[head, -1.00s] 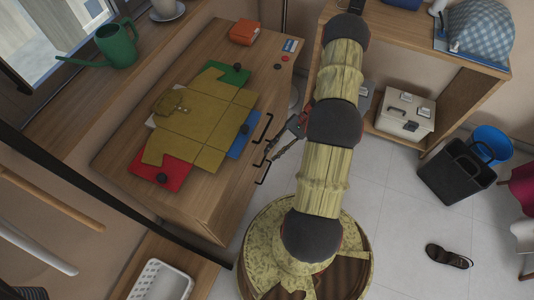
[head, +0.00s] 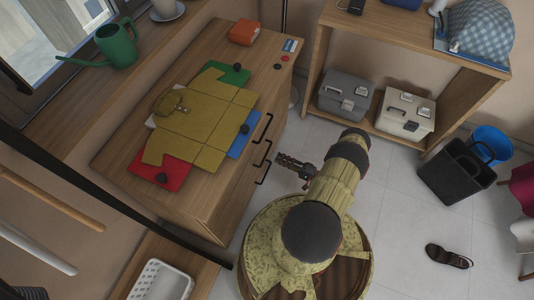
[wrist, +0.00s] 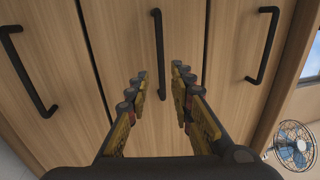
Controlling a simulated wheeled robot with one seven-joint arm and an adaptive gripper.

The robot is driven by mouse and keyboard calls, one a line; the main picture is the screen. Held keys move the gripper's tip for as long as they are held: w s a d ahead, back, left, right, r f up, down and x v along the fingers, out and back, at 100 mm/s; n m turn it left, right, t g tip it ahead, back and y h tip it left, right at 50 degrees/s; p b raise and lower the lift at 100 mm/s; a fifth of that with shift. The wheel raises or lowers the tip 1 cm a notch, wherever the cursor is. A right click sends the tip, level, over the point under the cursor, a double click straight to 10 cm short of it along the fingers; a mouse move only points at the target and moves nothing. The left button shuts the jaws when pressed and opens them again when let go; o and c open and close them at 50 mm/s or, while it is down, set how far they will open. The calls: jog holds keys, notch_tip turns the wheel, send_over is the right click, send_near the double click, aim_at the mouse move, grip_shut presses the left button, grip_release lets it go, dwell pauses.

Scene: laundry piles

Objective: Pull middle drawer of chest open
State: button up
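The wooden chest (head: 225,195) stands at left, with black bar handles along its front. In the wrist view the middle drawer's handle (wrist: 159,50) lies between and beyond the fingertips of my gripper (wrist: 158,78). The fingers are spread apart and hold nothing. The other two handles show to the left (wrist: 27,72) and right (wrist: 264,45). In the head view my gripper (head: 279,159) is just off the chest front, near the middle handle (head: 265,153). The drawer fronts look flush in the wrist view.
A shelf (head: 400,30) with two toolboxes stands at back right. A black basket (head: 456,172) and a sandal (head: 447,257) are on the floor at right.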

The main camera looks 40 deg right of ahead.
aim_at(267, 153)
jog(key=shift+b+x, duration=0.8)
jog(key=shift+x, duration=3.05)
jog(key=shift+d+r, duration=0.1)
jog(key=shift+r, duration=0.05)
jog(key=shift+c, duration=1.4)
grip_shut()
